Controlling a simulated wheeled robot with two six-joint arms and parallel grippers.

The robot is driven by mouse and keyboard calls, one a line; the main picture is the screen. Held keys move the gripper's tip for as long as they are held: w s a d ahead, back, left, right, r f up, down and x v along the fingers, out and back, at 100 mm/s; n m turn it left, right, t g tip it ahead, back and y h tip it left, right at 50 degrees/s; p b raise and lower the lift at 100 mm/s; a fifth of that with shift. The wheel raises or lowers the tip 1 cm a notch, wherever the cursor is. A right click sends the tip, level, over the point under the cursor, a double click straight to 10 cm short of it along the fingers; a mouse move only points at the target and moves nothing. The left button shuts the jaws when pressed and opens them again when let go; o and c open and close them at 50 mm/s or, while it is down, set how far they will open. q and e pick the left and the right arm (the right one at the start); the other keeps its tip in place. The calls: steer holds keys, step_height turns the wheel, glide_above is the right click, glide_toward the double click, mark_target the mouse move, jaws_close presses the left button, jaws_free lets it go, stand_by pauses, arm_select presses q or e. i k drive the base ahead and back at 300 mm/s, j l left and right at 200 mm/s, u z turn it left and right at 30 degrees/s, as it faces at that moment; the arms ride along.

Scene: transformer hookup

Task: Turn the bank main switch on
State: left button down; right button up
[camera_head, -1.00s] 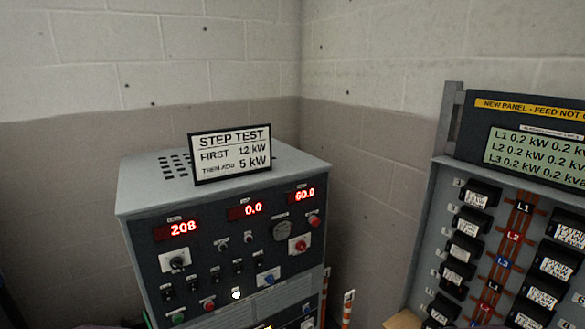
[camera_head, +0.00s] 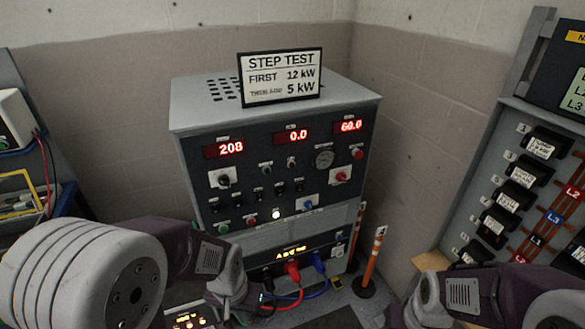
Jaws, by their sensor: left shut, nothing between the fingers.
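The grey load bank cabinet (camera_head: 190,125) stands in the room's corner, with a dark front panel of controls. Its red displays read 208, 0.0 and 60.0. The panel carries a black rotary knob (camera_head: 224,181), a red rotary knob (camera_head: 340,176), a blue knob (camera_head: 309,204) and several small toggles. The labels are too small to read, so I cannot tell which one is the main switch. My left gripper (camera_head: 236,300) is shut and empty, low in front of the cabinet and apart from the knobs. My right gripper (camera_head: 408,316) shows only partly at the bottom edge.
A "STEP TEST" sign (camera_head: 281,77) stands on the cabinet. Red and blue cables (camera_head: 293,270) plug in low on its front. An orange post (camera_head: 373,262) stands to its right. A breaker panel (camera_head: 508,145) is at the right, a blue-edged bench (camera_head: 62,195) at the left.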

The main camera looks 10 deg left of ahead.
mark_target(341, 177)
steer(key=i+l, duration=0.4)
steer(key=i+l+z, duration=0.1)
steer(key=i+l, duration=0.35)
steer(key=i, duration=0.2)
